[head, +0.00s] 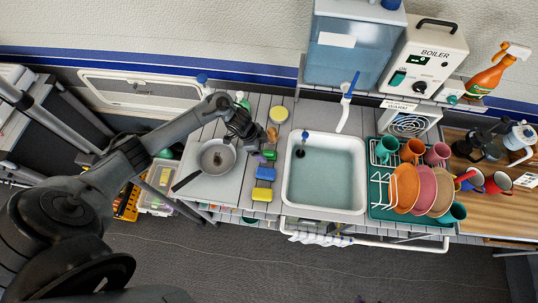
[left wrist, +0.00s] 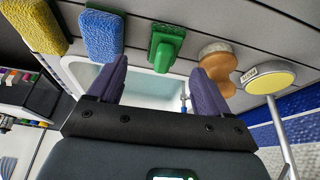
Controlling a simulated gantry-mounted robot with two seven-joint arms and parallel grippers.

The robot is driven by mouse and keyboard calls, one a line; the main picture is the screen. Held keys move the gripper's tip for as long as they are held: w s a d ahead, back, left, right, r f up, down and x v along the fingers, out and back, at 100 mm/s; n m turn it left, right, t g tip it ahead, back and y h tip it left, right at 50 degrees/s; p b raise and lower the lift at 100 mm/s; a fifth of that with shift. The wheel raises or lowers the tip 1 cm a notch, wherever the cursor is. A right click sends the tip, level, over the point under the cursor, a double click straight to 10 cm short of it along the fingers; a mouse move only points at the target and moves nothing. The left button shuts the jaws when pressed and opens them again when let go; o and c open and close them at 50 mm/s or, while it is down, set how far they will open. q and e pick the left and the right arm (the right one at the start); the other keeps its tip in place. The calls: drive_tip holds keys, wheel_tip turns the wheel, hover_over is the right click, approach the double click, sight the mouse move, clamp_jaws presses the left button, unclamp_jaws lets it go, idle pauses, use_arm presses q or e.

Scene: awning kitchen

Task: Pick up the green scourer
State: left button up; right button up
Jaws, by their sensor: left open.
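The green scourer (left wrist: 166,45) has a raised handle and sits on the grey slatted counter between a blue sponge (left wrist: 101,35) and a wooden-handled brush (left wrist: 215,62). In the head view the scourer (head: 270,154) is left of the sink, just beside my left gripper (head: 258,148). In the left wrist view my left gripper (left wrist: 160,72) is open and empty. Its two purple fingers are spread, with the scourer beyond and between them, apart from both. My right gripper is not in view.
A yellow sponge (head: 262,194) lies below the blue one. A round yellow-topped item (head: 278,115) stands above the brush. The sink (head: 325,200) is close on the right; a pan (head: 216,157) is on the left. A dish rack (head: 380,205) with dishes is farther right.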

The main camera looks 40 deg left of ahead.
sight(269, 152)
use_arm(q)
drive_tip(key=shift+w+x, duration=0.15)
drive_tip(key=shift+x, duration=1.2)
drive_tip(key=shift+w+x, duration=0.1)
drive_tip(key=shift+x, duration=1.25)
drive_tip(key=c, duration=1.1)
drive_tip(key=shift+r, duration=0.15)
drive_tip(key=shift+r, duration=0.25)
wheel_tip(269, 152, up, 3)
drive_tip(key=shift+r, duration=0.15)
drive_tip(key=s+d+r, duration=0.1)
drive_tip(key=d+r, duration=0.1)
drive_tip(key=d, duration=0.1)
drive_tip(key=s+d+r+p, duration=0.1)
drive_tip(key=s+d+r, duration=0.1)
drive_tip(key=d, duration=0.2)
drive_tip(key=s+d+r, duration=0.1)
drive_tip(key=d+r, duration=0.2)
drive_tip(key=shift+s+d, duration=0.3)
drive_tip(key=shift+s, duration=0.1)
